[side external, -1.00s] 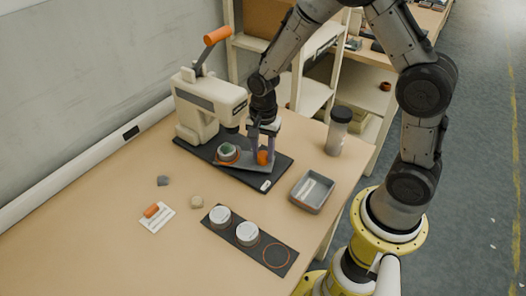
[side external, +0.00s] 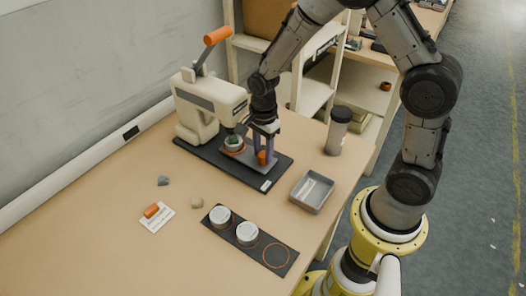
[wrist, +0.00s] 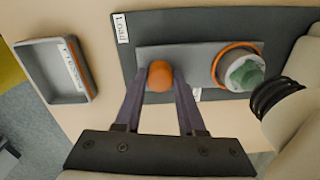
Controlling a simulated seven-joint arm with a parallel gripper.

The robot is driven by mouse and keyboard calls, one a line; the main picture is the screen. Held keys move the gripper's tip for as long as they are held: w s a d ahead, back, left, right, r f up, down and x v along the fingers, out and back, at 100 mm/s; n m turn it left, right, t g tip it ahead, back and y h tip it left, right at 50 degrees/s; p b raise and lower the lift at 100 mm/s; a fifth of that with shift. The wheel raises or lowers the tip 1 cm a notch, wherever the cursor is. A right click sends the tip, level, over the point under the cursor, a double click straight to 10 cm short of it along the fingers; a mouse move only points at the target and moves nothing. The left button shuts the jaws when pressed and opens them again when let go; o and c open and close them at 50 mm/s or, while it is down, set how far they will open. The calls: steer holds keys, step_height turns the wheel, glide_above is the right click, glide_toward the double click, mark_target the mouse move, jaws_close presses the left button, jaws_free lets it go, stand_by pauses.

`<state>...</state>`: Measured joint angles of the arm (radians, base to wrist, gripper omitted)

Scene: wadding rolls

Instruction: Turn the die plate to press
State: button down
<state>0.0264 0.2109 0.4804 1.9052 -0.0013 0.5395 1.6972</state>
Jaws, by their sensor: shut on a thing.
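The grey die plate (side external: 248,157) lies on the dark base of the press and carries an orange knob (side external: 262,158) and a ringed seat. A white cup (side external: 234,143) with green stuff stands in that seat, close to the press head. In the wrist view the plate (wrist: 200,60) lies lengthwise across the base, with the cup (wrist: 245,73) at right beside the black ram. My gripper (wrist: 160,82) is shut on the orange knob (wrist: 160,70), one finger on each side. The side view shows my gripper (side external: 262,154) upright at the knob.
The cream press (side external: 205,105) with its orange-tipped lever stands behind the plate. A grey tray (side external: 312,191), a dark jar (side external: 338,130) and a black strip (side external: 268,256) with two white cups lie around. An orange-handled tool (side external: 153,210) rests on a white card.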

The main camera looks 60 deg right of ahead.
steer(key=shift+r, duration=0.1)
stand_by(0.5)
steer(key=c, duration=0.5)
jaws_free()
step_height(320, 180, up, 14)
